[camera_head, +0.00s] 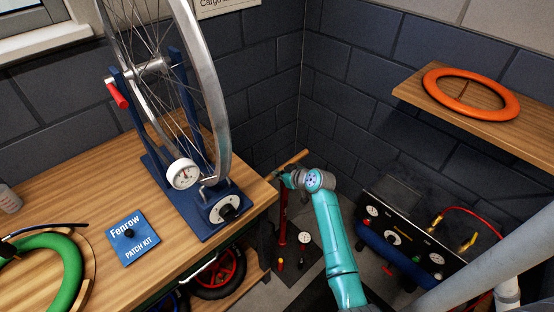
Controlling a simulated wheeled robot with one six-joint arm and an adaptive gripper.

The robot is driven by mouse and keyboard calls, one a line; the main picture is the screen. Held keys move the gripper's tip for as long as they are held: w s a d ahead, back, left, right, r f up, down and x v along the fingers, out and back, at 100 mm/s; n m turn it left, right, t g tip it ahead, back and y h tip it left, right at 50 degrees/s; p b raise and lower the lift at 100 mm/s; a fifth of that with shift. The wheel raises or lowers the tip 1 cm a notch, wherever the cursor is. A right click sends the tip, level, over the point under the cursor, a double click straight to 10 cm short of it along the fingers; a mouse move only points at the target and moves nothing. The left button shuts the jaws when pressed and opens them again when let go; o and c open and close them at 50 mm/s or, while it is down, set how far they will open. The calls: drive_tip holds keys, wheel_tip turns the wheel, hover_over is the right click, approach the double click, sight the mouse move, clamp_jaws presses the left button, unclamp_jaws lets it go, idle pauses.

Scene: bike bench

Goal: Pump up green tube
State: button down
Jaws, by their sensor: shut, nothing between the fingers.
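The green tube (68,262) lies on a round wooden board at the left end of the workbench, cut off by the picture's edge. A dark hose end (48,229) lies across its upper side; I cannot tell whether it joins the valve. A red floor pump (283,222) stands on the floor right of the bench, with a wooden crossbar handle (295,159) and a small gauge (305,237). My gripper (287,180) is at the top of the pump, just below the handle in the picture. It is shut and empty; its fingertips are small and partly hidden, and contact is unclear.
A truing stand (210,210) with a wheel and a blue patch kit (133,238) occupy the bench (95,190). An orange ring (470,95) lies on the right shelf (530,131). A black gauge panel (405,235) stands at right. Walls close the corner behind the pump.

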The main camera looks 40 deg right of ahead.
drive_tip(key=shift+w+f, duration=0.1)
drive_tip(key=shift+f, duration=1.95)
drive_tip(key=shift+r, duration=0.1)
